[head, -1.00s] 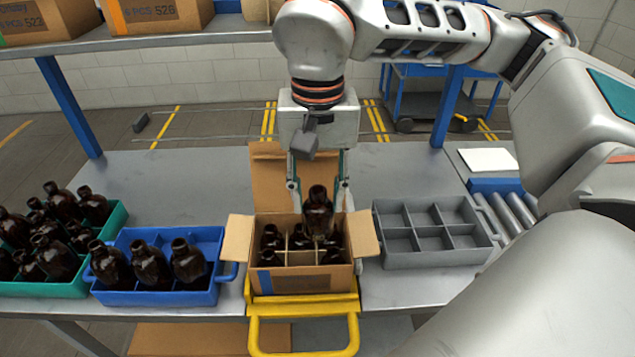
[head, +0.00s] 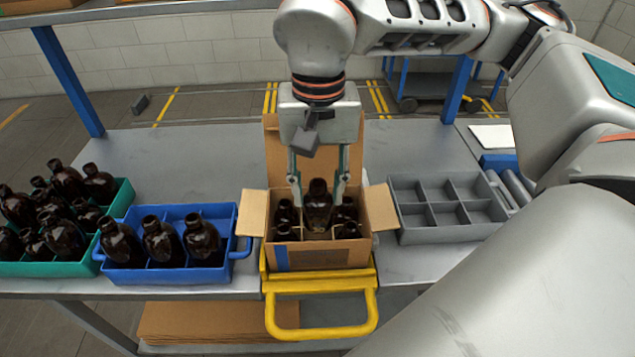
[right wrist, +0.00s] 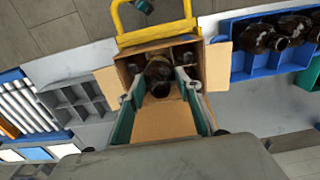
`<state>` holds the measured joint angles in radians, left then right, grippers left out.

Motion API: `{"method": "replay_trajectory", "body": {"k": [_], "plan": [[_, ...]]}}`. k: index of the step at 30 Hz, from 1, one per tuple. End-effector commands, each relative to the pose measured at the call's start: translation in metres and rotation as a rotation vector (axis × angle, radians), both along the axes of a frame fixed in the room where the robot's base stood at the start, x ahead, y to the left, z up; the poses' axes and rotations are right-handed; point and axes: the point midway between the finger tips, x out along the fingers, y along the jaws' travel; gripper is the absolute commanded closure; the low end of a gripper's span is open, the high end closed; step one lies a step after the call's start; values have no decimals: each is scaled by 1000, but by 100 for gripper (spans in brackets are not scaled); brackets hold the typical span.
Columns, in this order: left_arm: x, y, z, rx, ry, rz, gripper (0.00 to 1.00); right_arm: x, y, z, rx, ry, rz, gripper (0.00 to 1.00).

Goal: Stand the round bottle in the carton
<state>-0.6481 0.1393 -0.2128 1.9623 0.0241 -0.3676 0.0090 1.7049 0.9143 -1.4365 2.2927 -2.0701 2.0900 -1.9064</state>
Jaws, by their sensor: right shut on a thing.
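The open cardboard carton (head: 322,258) stands on the yellow-handled holder at the middle of the table's front edge, with its flaps spread. My right gripper (head: 318,188) points down over it and is shut on a dark amber round bottle (head: 318,208). The bottle is upright, its lower part inside the carton in a middle compartment; its base is hidden. In the right wrist view the gripper's fingers (right wrist: 157,92) lie either side of the bottle (right wrist: 159,76) in the carton (right wrist: 192,122). My left gripper is not in view.
Several other bottles (head: 285,212) stand in the carton around the held one. A blue crate (head: 170,273) with three bottles and a green crate (head: 125,197) with several stand left. An empty grey divided tray (head: 446,235) stands right. The table behind is clear.

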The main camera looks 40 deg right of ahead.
Motion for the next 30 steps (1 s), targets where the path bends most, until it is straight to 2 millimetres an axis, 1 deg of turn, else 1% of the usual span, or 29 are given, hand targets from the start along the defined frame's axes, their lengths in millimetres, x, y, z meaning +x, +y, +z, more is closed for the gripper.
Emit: {"method": "replay_trajectory", "body": {"k": [1,15,24,30], "plan": [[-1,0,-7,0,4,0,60,0,0,-8,0,1,0,88],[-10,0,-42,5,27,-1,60,0,0,-50,0,2,0,88],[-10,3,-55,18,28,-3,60,0,0,-76,0,2,1,88],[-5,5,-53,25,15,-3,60,0,0,-84,0,0,0,88]]}}
